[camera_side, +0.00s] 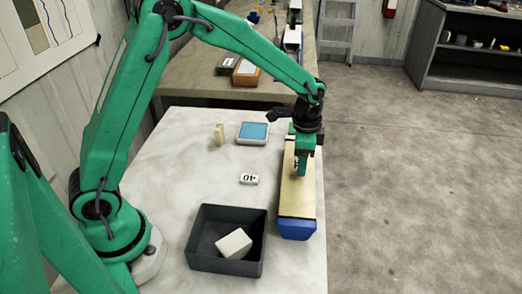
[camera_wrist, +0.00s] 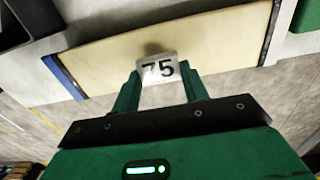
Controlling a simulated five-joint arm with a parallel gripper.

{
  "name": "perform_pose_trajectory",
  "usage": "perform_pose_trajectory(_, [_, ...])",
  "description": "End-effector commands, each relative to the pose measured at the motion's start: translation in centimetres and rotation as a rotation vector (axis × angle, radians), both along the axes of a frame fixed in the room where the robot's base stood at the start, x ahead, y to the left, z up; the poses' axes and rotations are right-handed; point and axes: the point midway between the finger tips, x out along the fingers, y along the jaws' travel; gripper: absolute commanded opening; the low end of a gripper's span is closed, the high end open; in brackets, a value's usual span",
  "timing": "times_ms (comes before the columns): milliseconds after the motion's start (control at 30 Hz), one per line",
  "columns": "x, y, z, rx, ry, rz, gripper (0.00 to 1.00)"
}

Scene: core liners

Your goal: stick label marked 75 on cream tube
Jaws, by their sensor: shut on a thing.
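The cream tube (camera_side: 297,200) lies lengthwise along the right edge of the white table, with a blue cap (camera_side: 297,229) on its near end. In the wrist view the tube (camera_wrist: 215,35) runs across the picture, its blue cap (camera_wrist: 63,77) at the left. My gripper (camera_wrist: 160,76) is shut on the white label marked 75 (camera_wrist: 157,68), whose digits face the wrist camera. The label overlaps the tube's lower edge in that view, and a shadow falls on the tube beside it. I cannot tell whether they touch. In the side view my gripper (camera_side: 297,168) is over the tube's middle.
A label marked 40 (camera_side: 249,179) lies on the table left of the tube. A dark open bin (camera_side: 205,257) holding a white block (camera_side: 233,243) stands near. A blue-topped pad (camera_side: 253,132) and a small cream block (camera_side: 219,134) stand farther back. Left-middle table is clear.

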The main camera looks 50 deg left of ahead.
Motion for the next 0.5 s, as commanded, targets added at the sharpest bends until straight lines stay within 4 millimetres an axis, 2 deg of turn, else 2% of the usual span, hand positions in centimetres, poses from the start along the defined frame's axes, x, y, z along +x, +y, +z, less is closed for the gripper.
perform_pose_trajectory(500, [-0.01,0.0,-0.41,0.0,0.001,0.0,0.26])
